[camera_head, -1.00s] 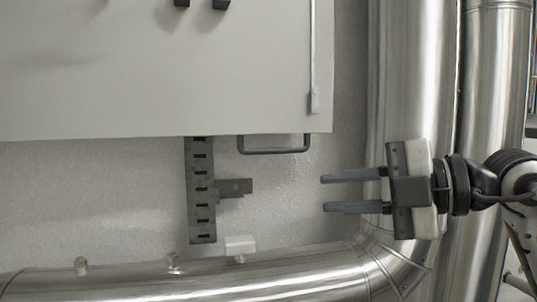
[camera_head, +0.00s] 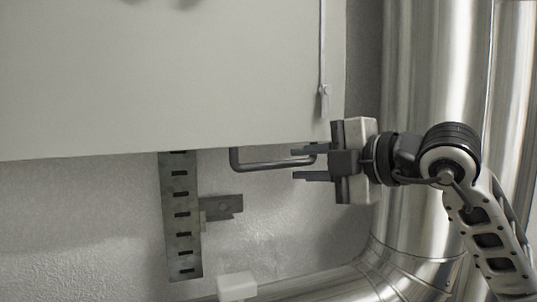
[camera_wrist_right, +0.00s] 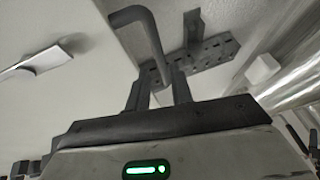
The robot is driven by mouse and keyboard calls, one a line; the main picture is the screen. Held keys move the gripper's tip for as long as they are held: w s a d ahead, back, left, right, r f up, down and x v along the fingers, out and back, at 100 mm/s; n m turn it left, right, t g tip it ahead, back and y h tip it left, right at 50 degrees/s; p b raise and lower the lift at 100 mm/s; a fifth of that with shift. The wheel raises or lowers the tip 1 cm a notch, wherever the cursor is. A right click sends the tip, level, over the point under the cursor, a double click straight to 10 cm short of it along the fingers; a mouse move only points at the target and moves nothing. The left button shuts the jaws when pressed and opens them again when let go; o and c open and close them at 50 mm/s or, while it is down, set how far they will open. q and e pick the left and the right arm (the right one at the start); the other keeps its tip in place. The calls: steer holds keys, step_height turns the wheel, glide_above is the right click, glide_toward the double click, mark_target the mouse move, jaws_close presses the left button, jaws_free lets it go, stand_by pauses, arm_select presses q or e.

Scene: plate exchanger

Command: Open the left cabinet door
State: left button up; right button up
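The cabinet (camera_head: 160,80) is a large pale grey box filling the upper left of the head view; no seam between doors shows on this part. A dark U-shaped bar (camera_head: 262,166) hangs below its lower edge, and it also shows in the right wrist view (camera_wrist_right: 146,28). My right gripper (camera_head: 294,165) is open at the bar's right end, its fingers pointing left. In the wrist view the bar's near end lies between the two fingers (camera_wrist_right: 158,80); whether they touch it, I cannot tell. My left gripper is not in view.
A slotted metal bracket (camera_head: 182,215) is fixed to the wall below the cabinet, with a short arm to its right. A white block (camera_head: 237,286) sits lower down. Large shiny pipes (camera_head: 425,90) run up the right side. A thin rod (camera_head: 322,45) runs down the cabinet's right side.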

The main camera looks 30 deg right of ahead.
mark_target(281, 165)
steer(key=p+x, duration=0.3)
steer(key=x, duration=0.4)
steer(key=shift+w+a+r, duration=0.1)
steer(key=shift+w+a+f, duration=0.15)
steer(key=shift+w+f, duration=0.05)
steer(key=shift+w, duration=0.3)
jaws_close()
